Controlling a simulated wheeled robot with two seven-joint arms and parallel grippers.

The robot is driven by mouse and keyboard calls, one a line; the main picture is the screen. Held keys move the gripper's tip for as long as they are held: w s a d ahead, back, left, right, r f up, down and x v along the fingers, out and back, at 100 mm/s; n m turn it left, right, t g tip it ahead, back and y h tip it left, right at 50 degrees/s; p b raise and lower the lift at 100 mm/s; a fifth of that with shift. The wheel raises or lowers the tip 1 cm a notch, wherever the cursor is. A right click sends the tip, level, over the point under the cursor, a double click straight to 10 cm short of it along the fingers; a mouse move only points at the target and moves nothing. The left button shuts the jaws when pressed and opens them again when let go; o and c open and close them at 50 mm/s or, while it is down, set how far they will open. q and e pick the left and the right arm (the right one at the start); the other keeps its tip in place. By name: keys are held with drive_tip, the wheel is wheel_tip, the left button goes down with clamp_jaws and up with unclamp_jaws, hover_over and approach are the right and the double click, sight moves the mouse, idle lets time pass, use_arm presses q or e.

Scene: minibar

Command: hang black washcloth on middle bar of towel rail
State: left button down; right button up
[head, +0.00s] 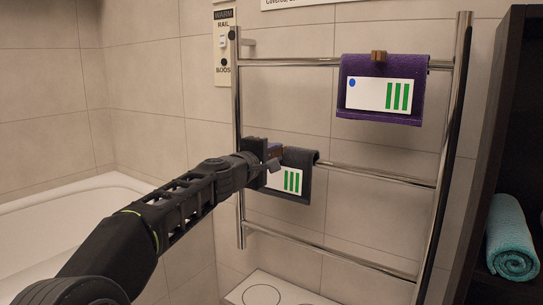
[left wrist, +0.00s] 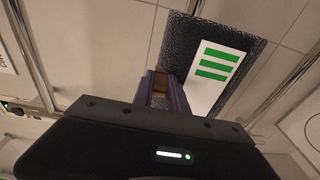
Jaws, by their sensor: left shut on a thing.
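The black washcloth (head: 298,160) has a white label with green bars and is at the left part of the middle bar (head: 380,175) of the towel rail (head: 457,90). The bar comes out from behind its right edge; I cannot tell whether the cloth rests over the bar. My left gripper (head: 272,158) is at its top left, shut on its brown tab. In the left wrist view the fingers (left wrist: 160,92) close around this tab, with the dark cloth (left wrist: 188,45) and label beyond. The gripper hides part of the cloth and the bar's left end. My right gripper is out of view.
A purple cloth (head: 425,105) with a similar label and brown tab hangs on the top bar at the right. A white bathtub (head: 100,190) is at the left. A dark shelf (head: 490,120) holds a rolled teal towel (head: 510,240) at the right. The bottom bar (head: 330,252) is bare.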

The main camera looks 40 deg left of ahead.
use_arm(q)
drive_tip(key=shift+f, duration=0.4)
drive_tip(key=c, duration=1.2)
unclamp_jaws()
drive_tip(key=shift+c, duration=0.2)
drive_tip(key=shift+s, duration=0.1)
drive_tip(key=s+d, duration=0.1)
drive_tip(key=s, duration=0.6)
drive_tip(key=shift+s+r, duration=0.15)
drive_tip(key=shift+s, duration=0.15)
